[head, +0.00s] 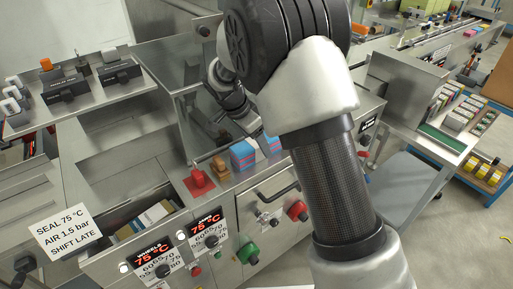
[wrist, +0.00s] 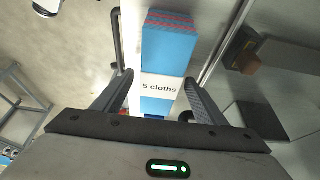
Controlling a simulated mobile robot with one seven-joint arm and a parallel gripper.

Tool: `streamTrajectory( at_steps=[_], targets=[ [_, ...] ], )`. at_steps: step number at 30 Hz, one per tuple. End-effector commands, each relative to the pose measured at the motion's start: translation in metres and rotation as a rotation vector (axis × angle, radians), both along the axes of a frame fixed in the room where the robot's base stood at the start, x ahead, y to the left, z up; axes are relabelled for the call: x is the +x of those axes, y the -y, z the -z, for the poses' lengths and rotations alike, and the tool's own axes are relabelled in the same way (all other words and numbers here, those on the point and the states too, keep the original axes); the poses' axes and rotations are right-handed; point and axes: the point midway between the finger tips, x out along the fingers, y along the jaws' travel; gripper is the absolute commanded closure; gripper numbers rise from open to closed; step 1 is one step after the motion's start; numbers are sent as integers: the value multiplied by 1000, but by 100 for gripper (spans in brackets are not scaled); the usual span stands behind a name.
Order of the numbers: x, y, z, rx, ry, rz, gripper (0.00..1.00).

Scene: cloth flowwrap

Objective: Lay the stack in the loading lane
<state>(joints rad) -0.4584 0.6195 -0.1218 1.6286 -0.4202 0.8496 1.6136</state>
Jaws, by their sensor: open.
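A stack of blue and pink cloths (wrist: 168,45) with a white band marked "5 cloths" lies under my open gripper (wrist: 158,84) in the wrist view. The two fingers stand on either side of the band, with visible room at the left finger. I cannot tell how high they are above the stack. In the head view two blue and pink stacks show on the steel ledge, one at left (head: 243,155) and one at right (head: 270,146), partly hidden by my arm. My gripper is not clearly seen there. I cannot make out the loading lane for certain.
A brown block (head: 219,169) and a red piece (head: 198,181) stand left of the stacks. Below the ledge are a control panel with knobs (head: 249,252) and a bar handle (head: 284,192). A bin of cartons (head: 143,219) lies at left.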

Motion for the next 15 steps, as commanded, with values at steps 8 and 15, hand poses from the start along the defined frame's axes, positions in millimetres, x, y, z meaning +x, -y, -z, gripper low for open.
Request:
streamTrajectory(
  at_steps=[8,15],
  targets=[
    [1,1,3,0,0,-1,36],
    [1,1,3,0,0,-1,77]
  ],
)
